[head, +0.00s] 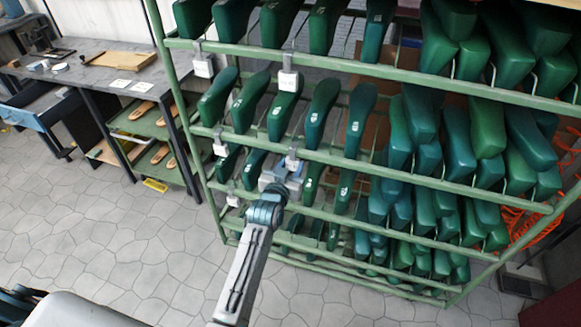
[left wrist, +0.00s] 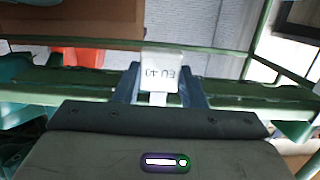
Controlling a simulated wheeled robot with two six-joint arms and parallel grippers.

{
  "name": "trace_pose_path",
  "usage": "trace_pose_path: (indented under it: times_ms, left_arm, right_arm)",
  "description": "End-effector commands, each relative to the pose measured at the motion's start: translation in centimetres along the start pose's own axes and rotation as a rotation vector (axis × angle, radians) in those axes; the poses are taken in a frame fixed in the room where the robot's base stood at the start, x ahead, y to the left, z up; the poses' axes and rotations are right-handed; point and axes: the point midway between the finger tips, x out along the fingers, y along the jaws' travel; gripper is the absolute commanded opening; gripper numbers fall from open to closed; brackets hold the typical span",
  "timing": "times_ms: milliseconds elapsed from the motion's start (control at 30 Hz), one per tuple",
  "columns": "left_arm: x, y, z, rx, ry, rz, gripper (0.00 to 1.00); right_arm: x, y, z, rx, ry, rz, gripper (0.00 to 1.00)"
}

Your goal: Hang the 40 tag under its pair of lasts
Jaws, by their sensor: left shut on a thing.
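The white 40 tag (left wrist: 161,72) shows upside down in the left wrist view and reads "EU 40". My left gripper (left wrist: 160,88) is shut on it, with one dark blue finger on each side. In the head view my left gripper (head: 285,176) is at a lower green rail of the rack, with a small white tag (head: 293,160) at its tip. Green lasts with small white labels, such as this one (head: 281,118), stand in rows above that rail. I cannot tell whether the tag touches the rail. My right gripper is out of view.
Other white tags hang on the rack rails, at the upper left (head: 203,67), the upper middle (head: 289,83) and further down (head: 221,148). Lasts crowd the rack's right half. A workbench (head: 90,62) stands at the left. The tiled floor (head: 110,240) is clear at the lower left.

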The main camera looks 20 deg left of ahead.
Motion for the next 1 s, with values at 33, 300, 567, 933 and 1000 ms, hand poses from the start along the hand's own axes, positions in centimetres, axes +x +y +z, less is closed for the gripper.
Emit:
trace_pose_path:
  times_ms: [33,300,567,933,1000]
  left_arm:
    - [0.0,0.0,0.0,0.0,0.0,0.0,0.15]
    - [0.0,0.0,0.0,0.0,0.0,0.0,0.63]
    - [-0.7,0.0,0.1,0.0,0.0,0.0,0.63]
    - [-7.6,0.0,0.1,-0.001,0.0,-0.001,0.63]
    - [-8.7,0.0,0.1,-0.002,0.0,-0.001,0.63]
  right_arm:
    - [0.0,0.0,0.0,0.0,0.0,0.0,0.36]
    - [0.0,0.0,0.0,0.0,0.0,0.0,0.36]
    - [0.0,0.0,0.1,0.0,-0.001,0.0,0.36]
    - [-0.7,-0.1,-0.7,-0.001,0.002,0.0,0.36]
    - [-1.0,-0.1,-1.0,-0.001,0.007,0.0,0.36]
